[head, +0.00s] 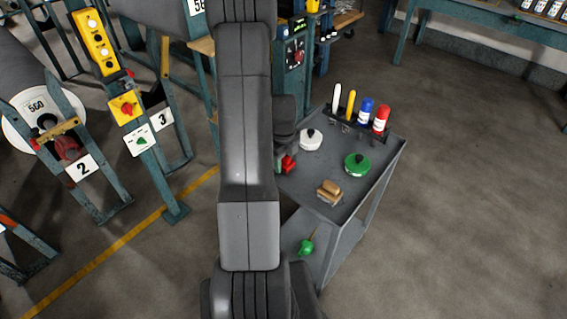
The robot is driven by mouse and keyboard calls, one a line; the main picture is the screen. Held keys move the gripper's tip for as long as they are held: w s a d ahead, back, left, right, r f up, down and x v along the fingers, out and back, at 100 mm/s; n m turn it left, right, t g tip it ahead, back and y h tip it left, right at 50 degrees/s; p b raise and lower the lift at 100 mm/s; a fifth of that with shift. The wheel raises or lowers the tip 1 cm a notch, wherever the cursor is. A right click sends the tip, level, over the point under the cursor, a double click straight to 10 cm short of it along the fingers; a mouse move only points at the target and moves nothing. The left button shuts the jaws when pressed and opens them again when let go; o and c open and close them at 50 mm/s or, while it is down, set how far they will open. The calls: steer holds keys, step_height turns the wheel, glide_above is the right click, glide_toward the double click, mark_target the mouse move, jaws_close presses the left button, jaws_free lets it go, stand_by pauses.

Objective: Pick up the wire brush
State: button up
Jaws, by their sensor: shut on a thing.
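A grey cart (310,183) stands right of my arm. A tan, wood-coloured block-like thing (328,192) lies on its top near the front edge; it looks like a brush, but I see no bristles clearly.
On the cart are a white round thing (311,139), a green round thing (357,164), and a rack with a white marker, a yellow marker (350,104), a blue bottle (366,111) and a red bottle (381,119). A green thing (306,247) is on the lower shelf. Floor at right is clear.

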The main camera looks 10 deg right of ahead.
step_height(320, 180, up, 10)
stand_by(0.6)
steer(key=shift+o, duration=1.1)
